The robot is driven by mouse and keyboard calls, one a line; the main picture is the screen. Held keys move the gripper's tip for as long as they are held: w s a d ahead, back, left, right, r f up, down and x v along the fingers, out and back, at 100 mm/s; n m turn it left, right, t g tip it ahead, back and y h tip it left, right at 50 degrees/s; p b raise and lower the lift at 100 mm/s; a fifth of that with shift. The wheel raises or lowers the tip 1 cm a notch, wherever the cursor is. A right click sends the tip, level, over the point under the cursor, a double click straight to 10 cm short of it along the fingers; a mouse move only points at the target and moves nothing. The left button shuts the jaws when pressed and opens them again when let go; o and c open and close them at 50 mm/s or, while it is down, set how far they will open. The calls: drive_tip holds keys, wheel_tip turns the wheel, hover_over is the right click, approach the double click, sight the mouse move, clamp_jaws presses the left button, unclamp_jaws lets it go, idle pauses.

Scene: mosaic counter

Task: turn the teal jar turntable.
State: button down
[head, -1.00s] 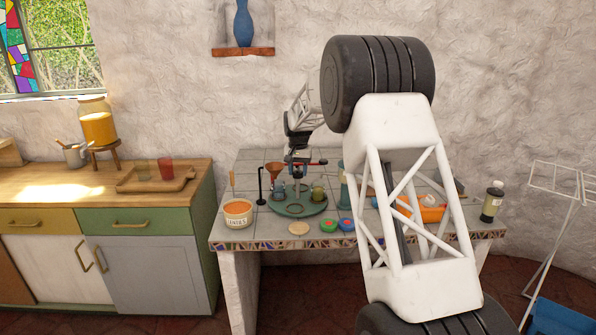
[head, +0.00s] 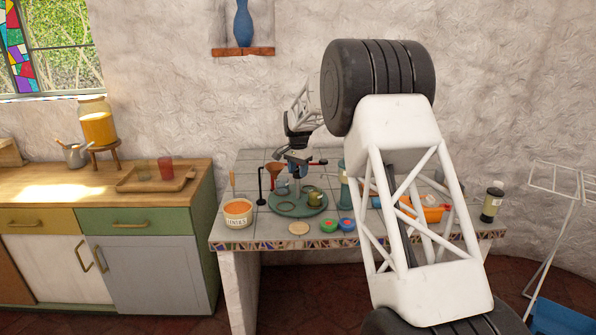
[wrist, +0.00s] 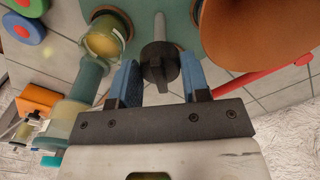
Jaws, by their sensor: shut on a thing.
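The teal turntable (head: 303,211) is a round disc on the tiled counter, bearing small jars. A greenish-yellow jar (head: 315,198) stands near its right edge; it also shows in the wrist view (wrist: 103,45). A blue-grey jar (head: 282,187) is at its left back. My gripper (head: 297,173) is over the disc. In the wrist view, my gripper (wrist: 161,80) has its blue fingers on either side of a dark knob (wrist: 160,62) and is shut on it. Whether both pads touch it is hard to see.
A copper funnel (wrist: 245,35) and a red bar (wrist: 270,78) are close on the right in the wrist view. A teal bottle (head: 343,190) stands right of the turntable. An orange-filled tub (head: 238,212) and small coloured discs (head: 328,225) lie around its front.

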drive_tip(key=shift+r+m, duration=0.1)
drive_tip(key=shift+m, duration=5)
drive_tip(key=c, duration=0.9)
unclamp_jaws()
drive_tip(key=shift+r, duration=0.1)
drive_tip(key=shift+r, duration=3.7)
